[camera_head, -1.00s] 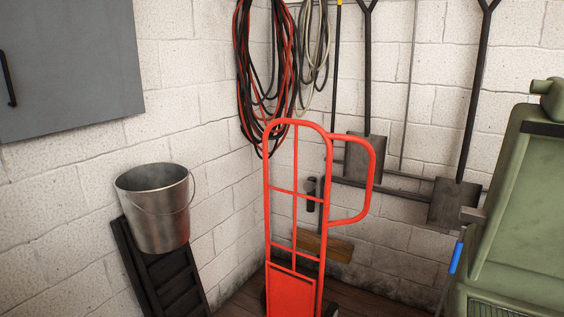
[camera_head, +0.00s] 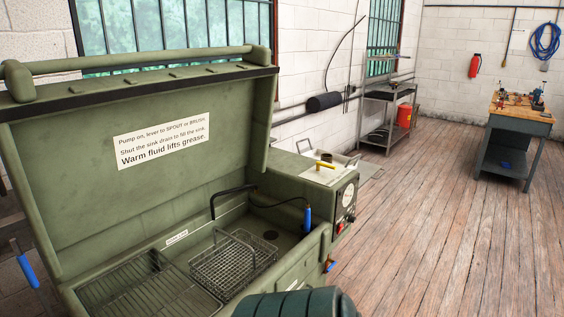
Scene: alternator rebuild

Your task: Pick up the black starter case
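I cannot make out a black starter case in the head view. Small items lie on a distant workbench (camera_head: 520,112) at the right, too small to tell apart. Neither of my grippers shows in the view.
A green parts washer (camera_head: 60,190) with its lid raised fills the left, a wire basket (camera_head: 235,265) in its sink. A dark green rounded object (camera_head: 295,304) is at the bottom edge. A grey metal shelf (camera_head: 390,95) stands at the back wall. The wooden floor (camera_head: 430,220) at right is clear.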

